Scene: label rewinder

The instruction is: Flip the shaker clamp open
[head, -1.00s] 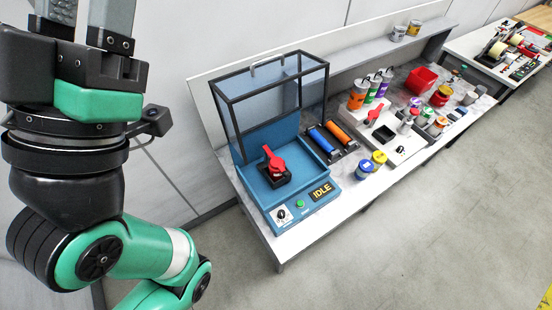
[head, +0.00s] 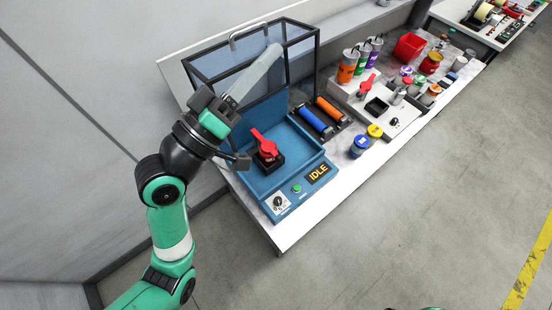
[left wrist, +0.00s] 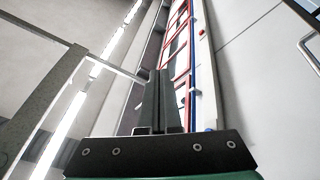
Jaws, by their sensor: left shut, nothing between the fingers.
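The blue shaker (head: 285,181) stands at the near end of the bench, its IDLE display lit. In its tray a red clamp lever (head: 264,145) sits on a black block (head: 268,161), leaning toward the upper left. My left gripper (head: 272,54) is shut and empty. In the head view it appears over the shaker's raised clear hood, pointing up and right, apart from the clamp. In the left wrist view its shut fingers (left wrist: 160,82) point toward a wall and ceiling lights; the clamp is not seen there. My right gripper is not in view.
The dark-framed clear hood (head: 300,70) stands up behind the tray. Blue and orange rollers (head: 315,120) lie to the right. Farther along are a second red lever (head: 367,85), several cups and a red bin (head: 409,46). The floor in front is clear.

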